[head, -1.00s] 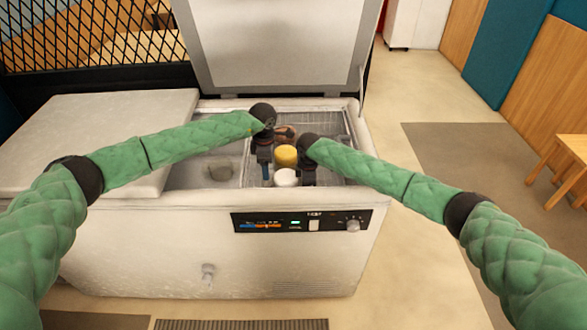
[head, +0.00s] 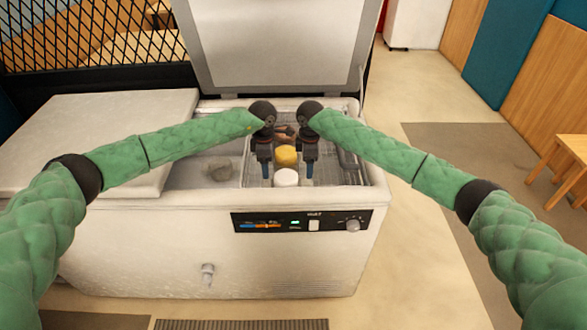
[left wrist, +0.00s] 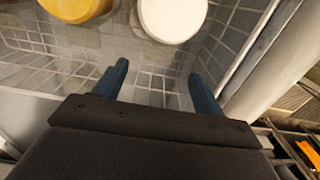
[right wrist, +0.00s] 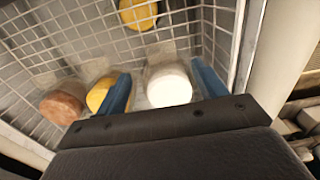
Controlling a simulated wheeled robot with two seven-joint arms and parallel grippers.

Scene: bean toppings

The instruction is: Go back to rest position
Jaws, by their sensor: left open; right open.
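My left gripper (head: 265,168) is open and empty, pointing down over the open chest freezer (head: 150,240). In the left wrist view its fingers (left wrist: 158,85) stand apart, with a white round item (left wrist: 172,16) and a yellow one (left wrist: 76,6) beyond them. My right gripper (head: 308,170) is also open, just right of the left one. In the right wrist view its fingers (right wrist: 160,88) are apart, with the white item (right wrist: 169,85) seen between them. In the head view the yellow item (head: 286,155) and white item (head: 286,177) sit between the two grippers.
The freezer's raised lid (head: 275,45) stands behind the grippers. A wire basket (right wrist: 60,40) lines the inside, with a brown round item (right wrist: 62,105) in it. Floor to the right (head: 410,270) is clear.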

